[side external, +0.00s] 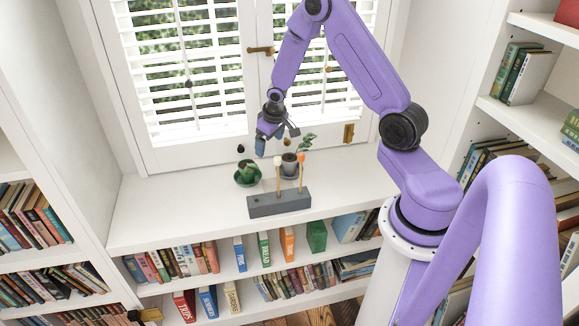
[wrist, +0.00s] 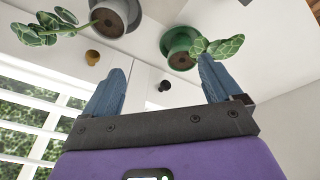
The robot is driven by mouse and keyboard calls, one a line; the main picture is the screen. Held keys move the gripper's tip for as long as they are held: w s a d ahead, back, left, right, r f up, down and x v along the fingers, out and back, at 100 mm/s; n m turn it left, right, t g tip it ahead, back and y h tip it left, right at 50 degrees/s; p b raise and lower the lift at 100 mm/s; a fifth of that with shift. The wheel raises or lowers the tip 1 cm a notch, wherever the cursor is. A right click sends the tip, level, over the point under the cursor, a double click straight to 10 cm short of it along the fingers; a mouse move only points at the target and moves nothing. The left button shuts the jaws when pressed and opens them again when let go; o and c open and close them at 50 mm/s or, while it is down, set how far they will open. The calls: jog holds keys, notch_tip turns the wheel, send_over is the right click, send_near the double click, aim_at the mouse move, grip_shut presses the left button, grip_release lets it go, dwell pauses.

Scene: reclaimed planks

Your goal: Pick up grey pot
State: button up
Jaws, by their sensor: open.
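The grey pot (side external: 289,168) stands on the white shelf top below the window, with a leafy plant rising from it. In the wrist view the grey pot (wrist: 113,14) is at the top edge, partly cut off, its patterned leaves spreading left. My gripper (side external: 277,136) is open and empty, above and a little left of the pot. In the wrist view its two blue fingers (wrist: 160,82) are spread wide, and the grey pot lies beyond them, apart from both.
A green pot (side external: 247,178) with a plant stands left of the grey pot; it also shows in the wrist view (wrist: 178,43). A grey block (side external: 279,205) with two upright ball-topped sticks stands in front. The window (side external: 185,70) is behind. The shelf's left part is clear.

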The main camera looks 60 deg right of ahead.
jog(key=m, duration=0.2)
send_over(289, 158)
jog(key=a, duration=0.2)
notch_tip(289, 158, down, 5)
jog(key=shift+d+f, duration=0.1)
jog(key=shift+f, duration=0.1)
jog(key=shift+s+d+f+m, duration=0.25)
jog(key=shift+s+d+f, duration=0.05)
jog(key=shift+f, duration=0.15)
jog(key=shift+s+d+f+m, duration=0.25)
jog(key=shift+f, duration=0.2)
jog(key=shift+s+a+f+m, duration=0.15)
jog(key=shift+s+f+m, duration=0.15)
jog(key=shift+f+m, duration=0.15)
jog(key=shift+x, duration=2.45)
jog(key=c, duration=1.4)
jog(key=shift+c, duration=0.2)
jog(key=shift+r, duration=0.25)
notch_tip(289, 158, up, 21)
jog(key=shift+f, duration=0.2)
